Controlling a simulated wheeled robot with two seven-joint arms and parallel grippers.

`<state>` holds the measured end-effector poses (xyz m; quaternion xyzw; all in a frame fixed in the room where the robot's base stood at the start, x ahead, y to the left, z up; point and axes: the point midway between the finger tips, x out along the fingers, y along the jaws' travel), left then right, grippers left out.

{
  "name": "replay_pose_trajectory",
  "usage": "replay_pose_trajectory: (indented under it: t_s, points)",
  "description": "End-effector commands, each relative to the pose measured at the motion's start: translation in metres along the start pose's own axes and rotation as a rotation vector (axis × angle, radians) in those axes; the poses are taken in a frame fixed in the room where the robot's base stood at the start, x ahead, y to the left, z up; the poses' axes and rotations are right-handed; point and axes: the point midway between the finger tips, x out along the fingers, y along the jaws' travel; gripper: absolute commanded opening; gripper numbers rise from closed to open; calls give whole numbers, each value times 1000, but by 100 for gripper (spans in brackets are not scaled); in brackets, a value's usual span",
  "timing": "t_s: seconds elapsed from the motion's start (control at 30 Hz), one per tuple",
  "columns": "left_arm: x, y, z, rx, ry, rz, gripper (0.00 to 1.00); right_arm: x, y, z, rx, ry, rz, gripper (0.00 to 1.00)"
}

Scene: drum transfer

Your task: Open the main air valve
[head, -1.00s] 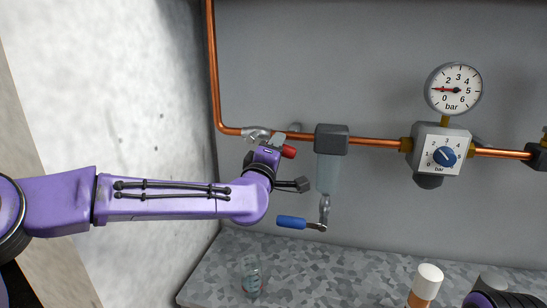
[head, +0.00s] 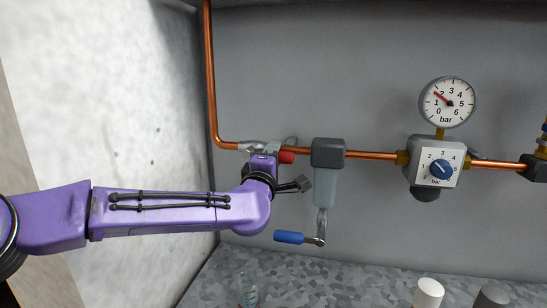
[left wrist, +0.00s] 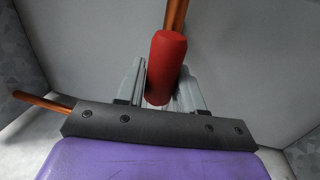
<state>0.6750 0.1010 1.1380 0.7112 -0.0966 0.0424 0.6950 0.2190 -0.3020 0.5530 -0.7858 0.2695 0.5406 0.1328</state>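The main air valve's red handle (head: 286,157) sits on the copper line at the left of the back wall. In the left wrist view, the red handle (left wrist: 166,68) points along the copper pipe behind it. My left gripper (head: 263,150) is at the valve. In the left wrist view its two grey fingers (left wrist: 162,90) stand on either side of the handle, close against it, and look closed on it. The valve body is mostly hidden by my wrist. The pressure gauge (head: 447,102) needle points near 2 bar. My right gripper is out of view.
A filter (head: 326,175) with a blue-handled drain lever (head: 290,237) hangs right of my wrist. A regulator with a blue knob (head: 441,169) is farther right. A clear bottle (head: 247,290) and a white-capped container (head: 429,291) stand on the speckled bench (head: 345,275).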

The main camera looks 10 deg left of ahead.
Motion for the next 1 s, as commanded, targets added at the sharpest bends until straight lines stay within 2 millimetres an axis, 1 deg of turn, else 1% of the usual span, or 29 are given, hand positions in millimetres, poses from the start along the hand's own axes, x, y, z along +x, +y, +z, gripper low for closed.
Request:
replay_pose_trajectory:
  t_s: [0.07,0.37,0.47,0.7,0.8,0.9,1.0]
  points:
    - [0,0,-1,0,1,1,55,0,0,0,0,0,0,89]
    - [-3,0,0,1,0,1,55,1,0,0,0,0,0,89]
    - [-16,-1,0,0,-1,2,55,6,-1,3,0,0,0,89]
    - [-74,-2,0,0,-1,3,55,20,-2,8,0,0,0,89]
    - [-92,-1,-1,0,0,2,55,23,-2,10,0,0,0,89]
    - [-102,-1,-1,1,0,1,55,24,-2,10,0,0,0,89]
    - [-106,0,-1,1,1,1,55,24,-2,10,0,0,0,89]
